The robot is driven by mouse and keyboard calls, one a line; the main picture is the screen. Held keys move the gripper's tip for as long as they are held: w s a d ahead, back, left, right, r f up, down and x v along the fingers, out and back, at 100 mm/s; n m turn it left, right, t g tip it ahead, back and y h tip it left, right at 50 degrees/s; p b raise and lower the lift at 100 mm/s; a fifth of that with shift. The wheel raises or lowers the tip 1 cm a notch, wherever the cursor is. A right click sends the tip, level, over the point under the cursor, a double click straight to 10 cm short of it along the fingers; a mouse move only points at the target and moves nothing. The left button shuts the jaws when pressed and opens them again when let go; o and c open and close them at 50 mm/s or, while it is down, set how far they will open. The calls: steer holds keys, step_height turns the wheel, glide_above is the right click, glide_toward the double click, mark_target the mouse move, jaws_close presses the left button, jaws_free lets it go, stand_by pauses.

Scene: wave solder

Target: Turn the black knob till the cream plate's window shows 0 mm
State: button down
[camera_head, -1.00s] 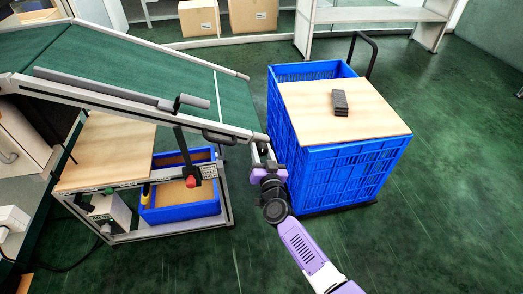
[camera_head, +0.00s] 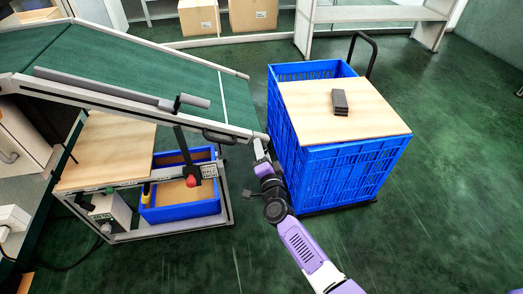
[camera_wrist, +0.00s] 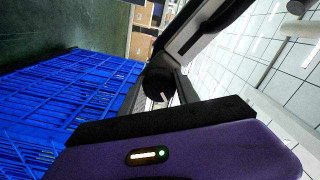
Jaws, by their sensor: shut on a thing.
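The black knob (camera_wrist: 157,82) shows in the wrist view, with a white mark on its face near the lower edge. My gripper (camera_head: 260,147) is at the lower right end of the sloping conveyor's rail in the head view. It is shut on the knob; its purple body (camera_wrist: 185,155) fills the bottom of the wrist view. In the head view the knob is hidden at my gripper. I cannot make out the cream plate or the reading in its window in either view.
A blue crate (camera_head: 345,180) with a wooden board (camera_head: 365,105) on top stands close to the right of my gripper. The sloping green conveyor (camera_head: 190,85) is to the left, above a blue bin (camera_head: 185,210). The floor in front is clear.

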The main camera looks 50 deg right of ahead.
steer(key=shift+m, duration=0.9)
steer(key=c, duration=0.9)
jaws_free()
steer(key=p+v, duration=0.1)
steer(key=v, duration=0.7)
steer(key=shift+p, duration=0.3)
steer(key=shift+w, duration=0.1)
